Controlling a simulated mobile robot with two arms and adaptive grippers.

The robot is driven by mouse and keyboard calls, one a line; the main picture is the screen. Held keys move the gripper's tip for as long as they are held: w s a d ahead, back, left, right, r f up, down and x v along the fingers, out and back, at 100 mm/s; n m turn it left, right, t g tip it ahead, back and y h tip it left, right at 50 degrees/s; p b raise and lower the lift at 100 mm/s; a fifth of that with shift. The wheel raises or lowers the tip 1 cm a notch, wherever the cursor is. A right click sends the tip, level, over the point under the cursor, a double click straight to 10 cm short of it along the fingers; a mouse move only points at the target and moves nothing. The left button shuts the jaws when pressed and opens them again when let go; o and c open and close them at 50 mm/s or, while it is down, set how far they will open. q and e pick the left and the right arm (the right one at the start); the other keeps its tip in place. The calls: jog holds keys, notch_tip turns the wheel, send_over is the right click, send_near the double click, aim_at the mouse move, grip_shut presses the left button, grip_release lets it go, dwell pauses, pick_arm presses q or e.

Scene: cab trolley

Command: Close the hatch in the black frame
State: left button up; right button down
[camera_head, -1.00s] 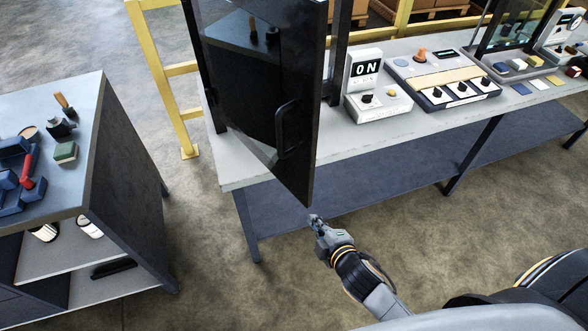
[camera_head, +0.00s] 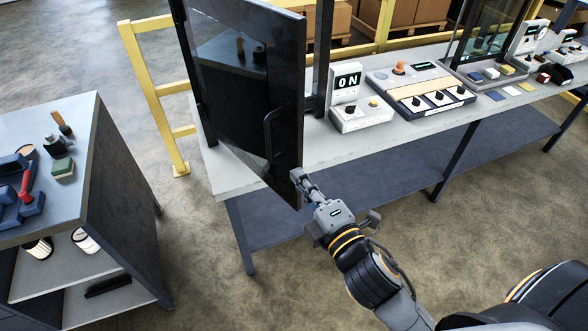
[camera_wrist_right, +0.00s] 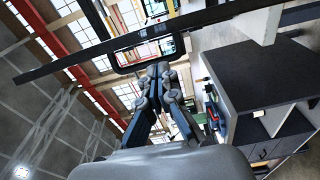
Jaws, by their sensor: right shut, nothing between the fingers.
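The hatch (camera_head: 240,90) is a dark glossy panel with a black rim, swung open towards me at the left end of the grey table. Its curved black handle (camera_head: 268,132) is near its free edge. A post of the black frame (camera_head: 323,60) stands behind it. My right gripper (camera_head: 298,178) is shut and empty, with its fingertips at the lower free corner of the hatch; whether they touch cannot be told. In the right wrist view the closed fingertips (camera_wrist_right: 158,72) are just below the black handle loop (camera_wrist_right: 146,52). My left gripper is out of view.
The table (camera_head: 240,178) carries an "ON" box (camera_head: 360,115), a panel with knobs (camera_head: 425,90) and coloured blocks further right. A grey trolley (camera_head: 110,200) with tools stands at the left. A yellow railing (camera_head: 150,90) runs behind. The floor between trolley and table is clear.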

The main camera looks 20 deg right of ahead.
aim_at(282, 151)
jog(key=w, duration=0.2)
jog(key=w+p, duration=0.1)
jog(key=w, duration=0.2)
jog(key=w+a+p, duration=0.1)
jog(key=w, duration=0.1)
jog(key=shift+w, duration=0.3)
jog(key=shift+w+a+p, duration=0.1)
jog(key=shift+w+p, duration=0.2)
jog(key=shift+w, duration=0.4)
jog(key=shift+f, duration=0.1)
